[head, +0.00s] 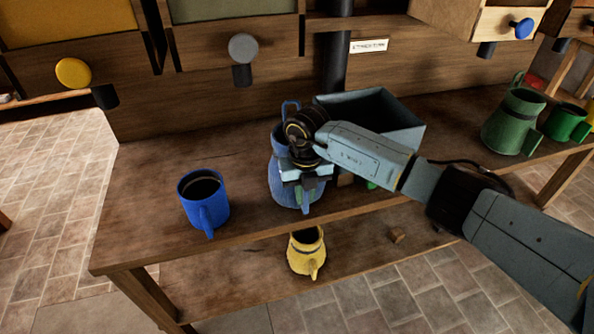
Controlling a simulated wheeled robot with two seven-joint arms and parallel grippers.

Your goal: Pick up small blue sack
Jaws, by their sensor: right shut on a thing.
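The small blue sack (284,188) stands upright on the wooden bench, with a loop at its top and a narrow blue part low at its front. My right gripper (303,182) reaches in from the right and is shut on the sack. The gripper and wrist hide much of the sack's middle and right side. I cannot tell whether the sack touches the bench or is slightly raised. My left gripper is not in view.
A blue mug (205,203) stands left of the sack. A grey-blue open bin (403,135) stands behind my wrist. A green jug (514,122) and green mug (567,124) stand at right. Wooden drawers (235,42) overhang the bench.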

